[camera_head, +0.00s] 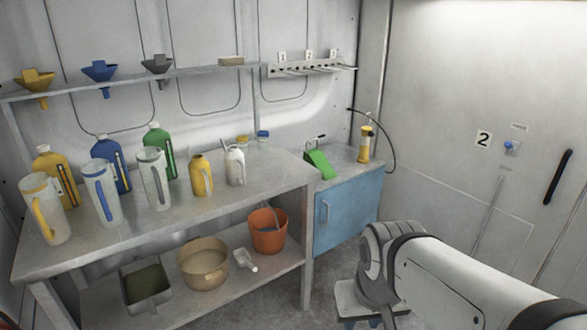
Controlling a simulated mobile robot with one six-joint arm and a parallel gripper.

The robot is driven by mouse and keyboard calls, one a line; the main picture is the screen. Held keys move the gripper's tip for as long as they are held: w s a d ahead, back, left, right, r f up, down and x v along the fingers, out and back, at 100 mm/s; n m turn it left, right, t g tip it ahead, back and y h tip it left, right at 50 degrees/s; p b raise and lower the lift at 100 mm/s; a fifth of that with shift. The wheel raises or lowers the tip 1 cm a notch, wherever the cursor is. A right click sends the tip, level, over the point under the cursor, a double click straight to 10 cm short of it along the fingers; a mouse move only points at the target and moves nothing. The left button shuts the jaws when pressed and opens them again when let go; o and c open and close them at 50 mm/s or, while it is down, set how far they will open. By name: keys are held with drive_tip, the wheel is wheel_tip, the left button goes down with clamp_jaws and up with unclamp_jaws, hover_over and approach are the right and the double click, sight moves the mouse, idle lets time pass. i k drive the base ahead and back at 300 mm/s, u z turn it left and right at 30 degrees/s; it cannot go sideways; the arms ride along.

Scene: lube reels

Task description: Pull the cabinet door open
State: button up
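The blue cabinet (352,214) stands under the grey counter to the right of the workbench. Its blue front door looks shut, with a vertical handle (324,213) near its left edge. My white arm (450,280) reaches in from the lower right, in front of the cabinet and apart from the handle in the picture. I cannot make out my gripper's fingers; they are out of view or hidden behind the arm.
A metal workbench (130,222) with jugs and bottles fills the left; its right leg stands close to the cabinet's handle side. An orange bucket (267,236) sits on its lower shelf. A green item (320,165) and yellow bottle (365,146) stand on the cabinet's counter.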

sight(343, 211)
drive_tip(key=i, duration=1.8)
drive_tip(key=u, duration=2.15)
drive_tip(key=i, duration=0.4)
drive_tip(key=z, duration=4)
